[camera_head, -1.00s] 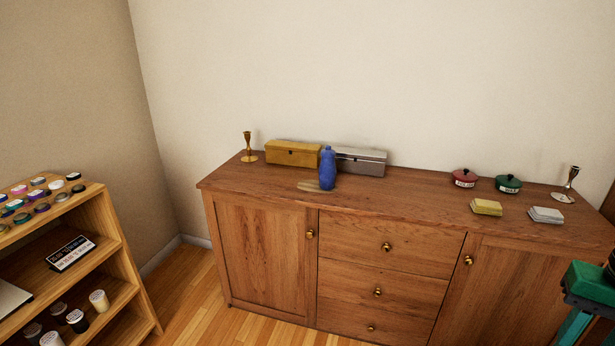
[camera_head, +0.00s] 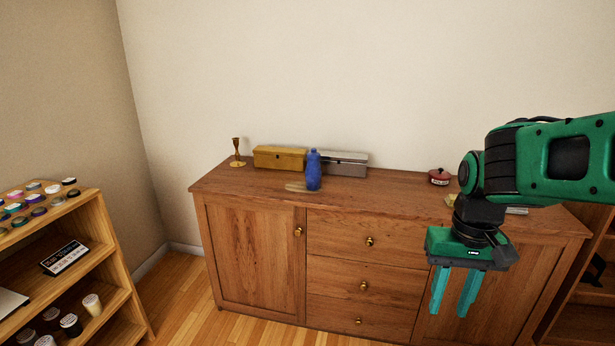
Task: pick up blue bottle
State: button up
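The blue bottle (camera_head: 313,171) stands upright on top of the wooden sideboard (camera_head: 230,183), left of its middle, in front of the boxes. My gripper (camera_head: 452,305) hangs pointing down in front of the sideboard's right door, to the right of the bottle and well apart from it. Its two green fingers are spread with a gap between them, and nothing is held. My arm hides part of the sideboard's right end.
A gold box (camera_head: 279,158) and a silver box (camera_head: 344,164) stand behind the bottle. A brass candlestick (camera_head: 237,153) stands at left, a red pot (camera_head: 439,177) at right. A flat tan item (camera_head: 297,187) lies beside the bottle. An open shelf (camera_head: 108,250) stands at left.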

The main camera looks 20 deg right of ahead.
aim_at(313, 172)
jog(key=u, duration=0.05)
jog(key=i, duration=1)
jog(key=z, duration=0.05)
